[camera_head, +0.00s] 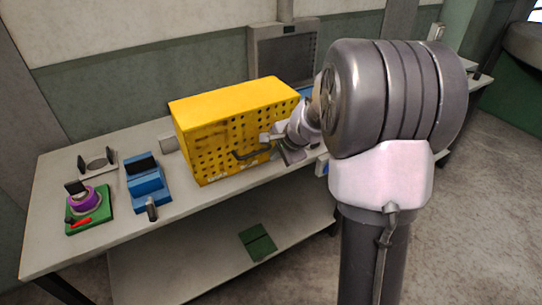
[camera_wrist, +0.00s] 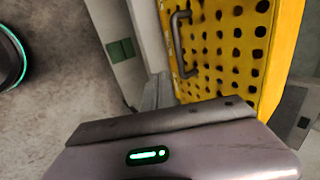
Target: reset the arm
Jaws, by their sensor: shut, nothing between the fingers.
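My gripper (camera_wrist: 157,92) is shut and empty, its grey fingers low in the wrist view beside the yellow perforated cabinet (camera_wrist: 235,50). In the head view my arm reaches in from the right, and its wrist is close to the front face of the same yellow cabinet (camera_head: 232,120). The cabinet's dark bar handle (camera_wrist: 177,42) is just beyond the fingers in the wrist view, apart from them.
The long grey bench (camera_head: 105,225) carries a blue clamp-like device (camera_head: 148,182), a green base (camera_head: 100,222) with a purple ring (camera_head: 84,200), and a dark-ended holder (camera_head: 97,163) at left. A green flat item (camera_head: 257,242) lies on the lower shelf. Floor is open at right.

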